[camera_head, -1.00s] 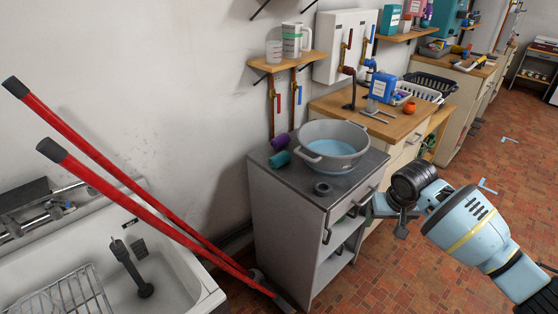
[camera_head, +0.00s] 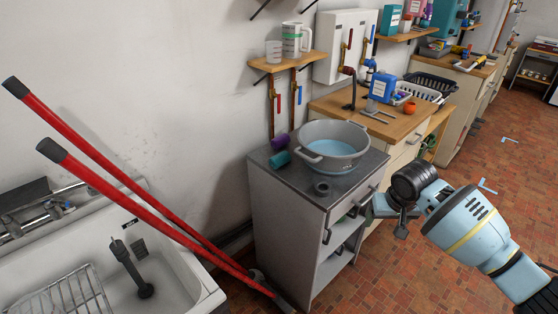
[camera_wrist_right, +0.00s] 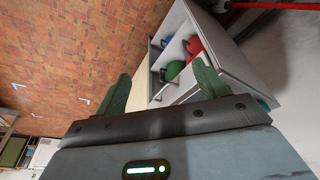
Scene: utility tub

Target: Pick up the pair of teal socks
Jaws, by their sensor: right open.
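The teal socks (camera_head: 279,159) look like a small rolled bundle. They lie on the dark top of the grey cabinet (camera_head: 283,206), near its left edge in the head view. A similar purple roll (camera_head: 280,142) lies just behind them. My right gripper (camera_head: 390,216) is to the right of the cabinet, below its top and well apart from the socks. In the right wrist view my right gripper (camera_wrist_right: 163,88) is open with nothing between its fingers; the socks do not show there. My left gripper is not in view.
A grey basin (camera_head: 333,160) of water stands right of the socks, and a dark ring (camera_head: 322,188) lies in front. Long red handles (camera_head: 118,178) lean left of the cabinet, by a white sink (camera_head: 178,270). The cabinet's open shelves hold a red item (camera_wrist_right: 193,46) and green items.

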